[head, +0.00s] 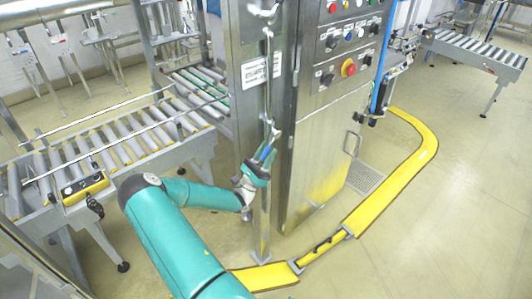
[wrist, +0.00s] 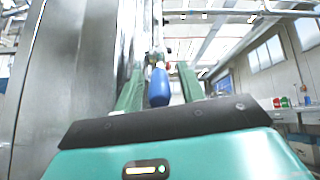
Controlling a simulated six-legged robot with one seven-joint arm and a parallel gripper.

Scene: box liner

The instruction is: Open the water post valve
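A blue valve handle (wrist: 159,88) hangs in the middle of the wrist view, between the two green fingers of my gripper (wrist: 160,74). A gap shows on both sides of the handle, so the fingers are open around it and do not appear to touch it. In the head view my gripper (head: 264,158) is at the slim metal water post (head: 266,207), in front of the steel cabinet. The handle is small there and largely hidden by the fingers. The valve body is too small to make out.
A steel control cabinet (head: 318,150) with buttons stands just right of the post. Roller conveyors (head: 130,137) stand at the left, with a yellow control box (head: 85,188). A yellow floor channel (head: 385,190) runs around the cabinet.

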